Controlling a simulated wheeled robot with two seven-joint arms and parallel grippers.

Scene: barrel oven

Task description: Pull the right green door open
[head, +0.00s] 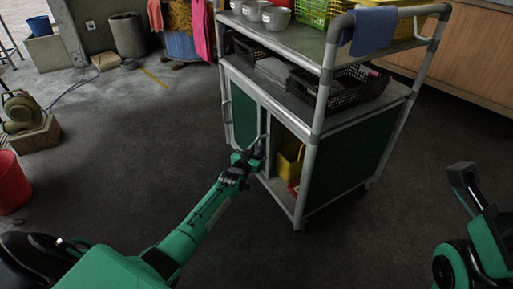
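The grey-framed cart (317,130) stands ahead with its lower cabinet front facing left. A green door panel (243,118) with a thin upright handle (227,113) covers the left part of the front. The right part is uncovered and shows a yellow container (289,160) inside. A green panel (345,165) faces me on the cart's near side; I cannot tell whether it is a door or a side wall. My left gripper (258,150) is at the front's middle, beside the opening; its contact and finger gap are unclear. My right arm shows at the lower right; its fingertips are unclear.
Black baskets (350,88) and bowls (276,17) sit on the cart's shelves, and a blue cloth (373,30) hangs on its rail. A red bucket (10,182) stands far left. The dark floor in front of the cart is clear.

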